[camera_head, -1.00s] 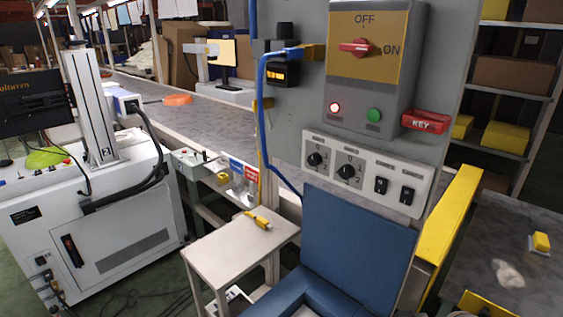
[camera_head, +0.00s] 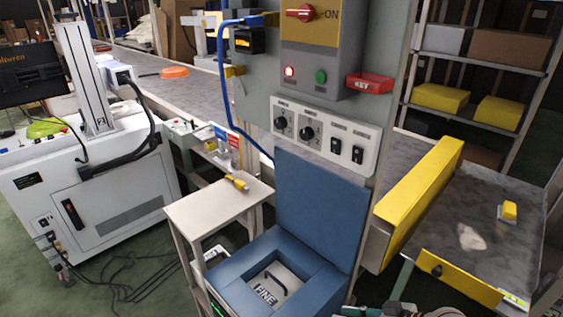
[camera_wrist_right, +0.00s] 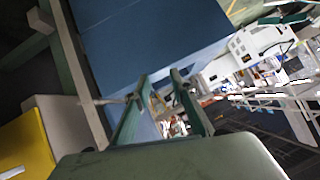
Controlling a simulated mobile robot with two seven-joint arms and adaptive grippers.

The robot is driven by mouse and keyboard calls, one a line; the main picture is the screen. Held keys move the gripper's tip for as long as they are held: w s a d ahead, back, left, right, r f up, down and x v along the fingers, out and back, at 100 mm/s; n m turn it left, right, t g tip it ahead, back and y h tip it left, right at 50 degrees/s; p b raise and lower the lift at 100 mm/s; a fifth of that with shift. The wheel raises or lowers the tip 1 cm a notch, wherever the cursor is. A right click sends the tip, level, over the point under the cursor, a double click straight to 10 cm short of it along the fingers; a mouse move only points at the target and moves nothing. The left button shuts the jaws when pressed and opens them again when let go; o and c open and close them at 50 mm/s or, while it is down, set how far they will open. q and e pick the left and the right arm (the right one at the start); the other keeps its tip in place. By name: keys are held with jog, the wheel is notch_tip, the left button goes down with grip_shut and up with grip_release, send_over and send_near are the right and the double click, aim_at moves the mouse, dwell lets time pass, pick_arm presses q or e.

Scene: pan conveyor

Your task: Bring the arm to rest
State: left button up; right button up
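My right gripper (camera_wrist_right: 160,78) shows in the right wrist view with its two greenish fingers apart and nothing seen between them. Beyond the fingers is a large blue panel surface (camera_wrist_right: 150,35). In the head view, only a small part of what looks like my right arm (camera_head: 400,309) shows at the bottom edge, right of the blue padded box (camera_head: 240,285). My left gripper is in neither current view.
A grey panel with a switch strip (camera_head: 325,136) and red KEY tag (camera_head: 369,83) stands at centre. A small side table (camera_head: 205,208) is left of the blue box. A yellow guard (camera_head: 420,190) and grey conveyor surface (camera_head: 450,215) lie right.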

jog(key=s+a+f+m+t+h, duration=0.1)
jog(key=s+a+f+t+h, duration=0.15)
jog(key=s+f, duration=0.2)
jog(key=s+d+f+m+t+h, duration=0.1)
jog(key=s+d+f+h, duration=0.2)
jog(key=s, duration=0.6)
jog(key=d+h, duration=0.1)
jog(key=d, duration=0.1)
jog(key=shift+s+d+f+m+t, duration=0.15)
jog(key=shift+d+m+t, duration=0.15)
jog(key=shift+m+t, duration=0.1)
